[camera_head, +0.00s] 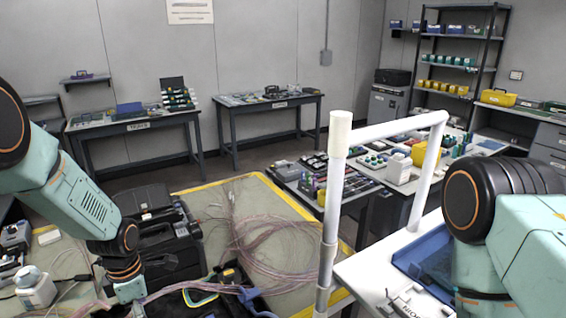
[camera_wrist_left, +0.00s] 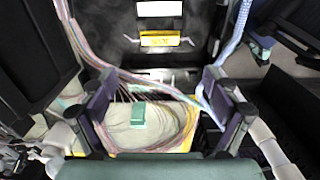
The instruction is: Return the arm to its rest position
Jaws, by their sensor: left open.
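My left arm (camera_head: 85,210) comes in from the left in the head view and bends down over the work table. Its wrist reaches the bottom edge of the picture, and its fingers cannot be made out there. In the left wrist view my left gripper (camera_wrist_left: 158,82) is open, with its two fingers wide apart and nothing held between them. A small green block (camera_wrist_left: 138,116) and loops of thin cable (camera_wrist_left: 180,125) show beyond the fingers. My right arm (camera_head: 490,230) is at the right of the head view; its gripper is out of the picture.
A yellow-edged mat (camera_head: 215,200) carries coiled pinkish cables (camera_head: 265,245) and a black case (camera_head: 160,250). A white post frame (camera_head: 335,200) stands right of the mat. A blue tray (camera_head: 425,260) lies by my right arm. Benches (camera_head: 135,125) and shelves stand along the walls.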

